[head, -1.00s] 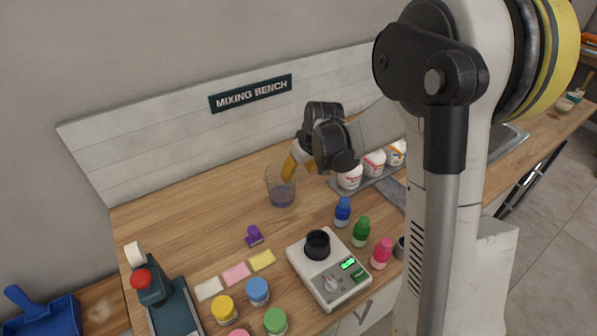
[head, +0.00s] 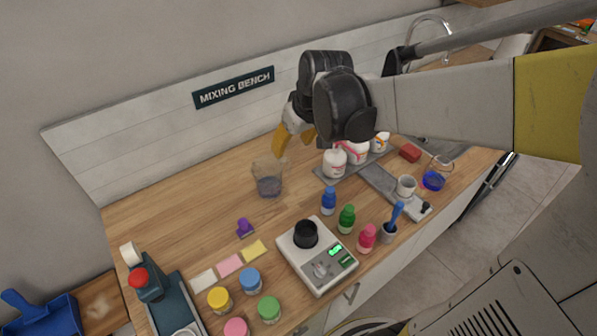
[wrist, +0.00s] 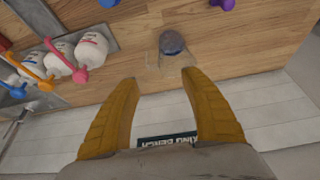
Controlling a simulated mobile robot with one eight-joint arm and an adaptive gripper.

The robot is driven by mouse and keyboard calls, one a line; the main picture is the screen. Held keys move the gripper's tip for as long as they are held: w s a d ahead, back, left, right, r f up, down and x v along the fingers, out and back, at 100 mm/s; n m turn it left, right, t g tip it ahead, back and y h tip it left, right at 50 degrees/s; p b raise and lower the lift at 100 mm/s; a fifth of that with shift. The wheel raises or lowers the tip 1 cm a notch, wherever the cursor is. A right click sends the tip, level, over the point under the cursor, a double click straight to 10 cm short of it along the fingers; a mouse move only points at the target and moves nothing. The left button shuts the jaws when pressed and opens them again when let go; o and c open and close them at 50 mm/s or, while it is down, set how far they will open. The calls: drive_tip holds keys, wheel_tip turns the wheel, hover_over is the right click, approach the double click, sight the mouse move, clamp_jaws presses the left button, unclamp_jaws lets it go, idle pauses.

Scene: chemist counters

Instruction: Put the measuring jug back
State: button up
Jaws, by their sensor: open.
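A clear measuring jug (head: 268,180) with dark liquid low in it stands upright on the wooden bench, behind the scale and below the "MIXING BENCH" sign. In the wrist view the jug (wrist: 172,46) is ahead of the fingertips, with bare wood around it. My gripper (head: 294,136) is above and to the right of the jug in the head view, its yellow fingers pointing down. In the wrist view the fingers are spread apart with nothing between them, clear of the jug.
White tubs (head: 335,163) stand in a grey tray just right of the jug. A scale (head: 316,256) with a black cup is in front, beside blue, green and pink bottles. A purple item (head: 244,227) lies left of the scale. Bare wood (head: 180,205) is free left of the jug.

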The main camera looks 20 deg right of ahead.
drive_tip(key=s+a+r+m+t, duration=0.1)
drive_tip(key=s+a, duration=0.1)
drive_tip(key=s, duration=0.6)
drive_tip(key=s+a+r+t, duration=0.1)
drive_tip(key=s+a, duration=0.1)
drive_tip(key=s, duration=0.6)
drive_tip(key=shift+a+r+m+h, duration=0.2)
drive_tip(key=shift+a+m+h, duration=0.1)
drive_tip(key=shift+m, duration=0.1)
